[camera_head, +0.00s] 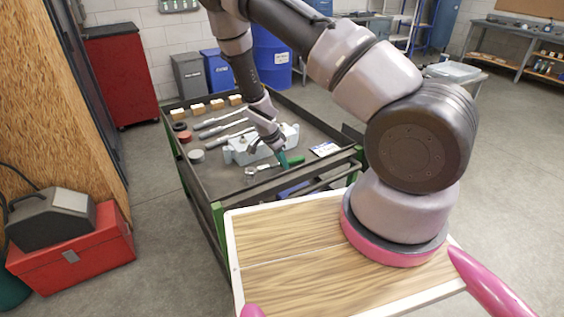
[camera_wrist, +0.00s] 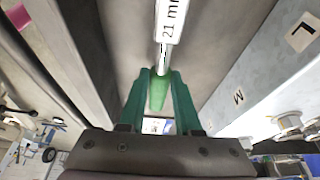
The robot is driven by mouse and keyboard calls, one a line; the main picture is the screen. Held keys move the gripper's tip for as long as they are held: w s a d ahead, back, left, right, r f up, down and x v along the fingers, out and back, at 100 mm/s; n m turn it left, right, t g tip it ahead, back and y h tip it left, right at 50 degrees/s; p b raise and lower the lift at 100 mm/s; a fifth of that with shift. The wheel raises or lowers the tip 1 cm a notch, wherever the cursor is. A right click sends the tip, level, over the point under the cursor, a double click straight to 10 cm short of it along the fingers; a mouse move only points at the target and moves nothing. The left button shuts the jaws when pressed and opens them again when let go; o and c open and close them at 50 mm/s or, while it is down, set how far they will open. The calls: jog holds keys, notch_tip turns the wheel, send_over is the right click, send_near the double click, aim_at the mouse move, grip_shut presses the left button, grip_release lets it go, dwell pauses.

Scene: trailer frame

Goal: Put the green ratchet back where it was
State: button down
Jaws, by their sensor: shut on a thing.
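The green ratchet (camera_head: 291,161) is in the tool cart's top tray (camera_head: 225,178), with its green handle to the right and its metal head to the left. My gripper (camera_head: 280,154) reaches down to it from above. In the wrist view, the two green fingers (camera_wrist: 160,85) are shut around the green handle (camera_wrist: 157,95). A metal shank runs on from the handle towards a white label reading "21 mm" (camera_wrist: 172,18). Whether the ratchet touches the tray floor cannot be told. A grey holder block (camera_head: 258,147) stands just behind; its labels "M" and "L" show in the wrist view (camera_wrist: 238,97).
Long tools (camera_head: 222,127), small round items (camera_head: 184,136) and several wooden blocks (camera_head: 215,103) lie at the tray's left and back. A white card (camera_head: 325,148) is at the right. The tray has raised dark edges. A wooden-topped surface (camera_head: 290,265) is in front.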

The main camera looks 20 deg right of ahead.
jog(key=c, duration=0.6)
grip_release()
